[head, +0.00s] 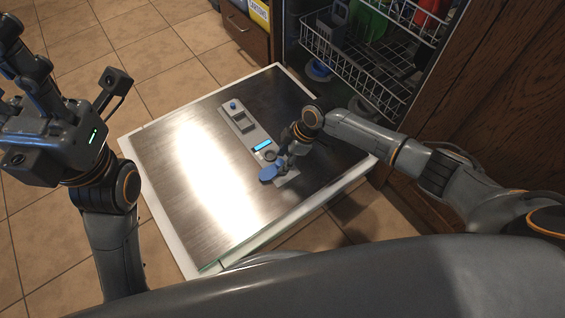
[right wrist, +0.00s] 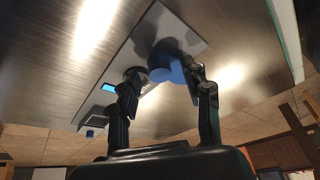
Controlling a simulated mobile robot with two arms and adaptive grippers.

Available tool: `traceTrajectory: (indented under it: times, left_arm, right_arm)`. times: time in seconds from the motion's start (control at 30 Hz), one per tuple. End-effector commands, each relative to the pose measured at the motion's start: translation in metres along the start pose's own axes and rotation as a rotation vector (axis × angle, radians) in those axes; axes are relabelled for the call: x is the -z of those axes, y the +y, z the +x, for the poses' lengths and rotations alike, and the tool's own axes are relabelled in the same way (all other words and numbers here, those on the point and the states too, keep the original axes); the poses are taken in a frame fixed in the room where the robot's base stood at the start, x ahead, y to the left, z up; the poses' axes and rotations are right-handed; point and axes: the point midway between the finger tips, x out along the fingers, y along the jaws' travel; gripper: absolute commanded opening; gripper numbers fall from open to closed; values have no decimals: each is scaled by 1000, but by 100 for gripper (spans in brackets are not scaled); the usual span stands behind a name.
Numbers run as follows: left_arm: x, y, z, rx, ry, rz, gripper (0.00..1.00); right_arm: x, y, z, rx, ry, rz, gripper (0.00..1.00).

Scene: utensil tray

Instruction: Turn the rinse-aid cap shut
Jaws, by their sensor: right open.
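A blue round cap (head: 269,173) shows at the near end of the grey dispenser panel (head: 249,132) on the lowered dishwasher door. In the right wrist view a blue part (right wrist: 168,67) lies between my fingertips, over the panel end. My right gripper (head: 279,166) is pointed down at the cap, fingers apart, one on each side. I cannot tell whether they touch it. My left gripper (head: 28,75) is raised at the far left, away from the door.
The panel has a lit display (head: 262,145) and a small blue knob (head: 233,105) at its far end. The metal door (head: 195,150) has bare room left of the panel. A wire rack (head: 350,60) with dishes stands behind. Wooden cabinets (head: 500,100) are at right.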

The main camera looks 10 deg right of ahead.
Motion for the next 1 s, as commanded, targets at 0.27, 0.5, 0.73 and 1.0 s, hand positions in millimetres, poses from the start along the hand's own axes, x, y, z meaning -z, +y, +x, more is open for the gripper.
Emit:
traceTrajectory:
  times: [0.27, 0.5, 0.73, 1.0]
  left_arm:
    - [1, 1, 3, -6, 14, 2, 40]
    - [1, 1, 3, -6, 14, 2, 40]
    - [1, 1, 3, -6, 15, 2, 40]
    - [2, 0, 7, -6, 19, 1, 40]
  right_arm:
    - [0, 1, 8, -1, 0, 0, 48]
    - [0, 0, 8, -1, 0, 1, 28]
    - [0, 0, 8, -1, 0, 1, 0]
    - [1, 0, 7, -6, 0, 13, 0]
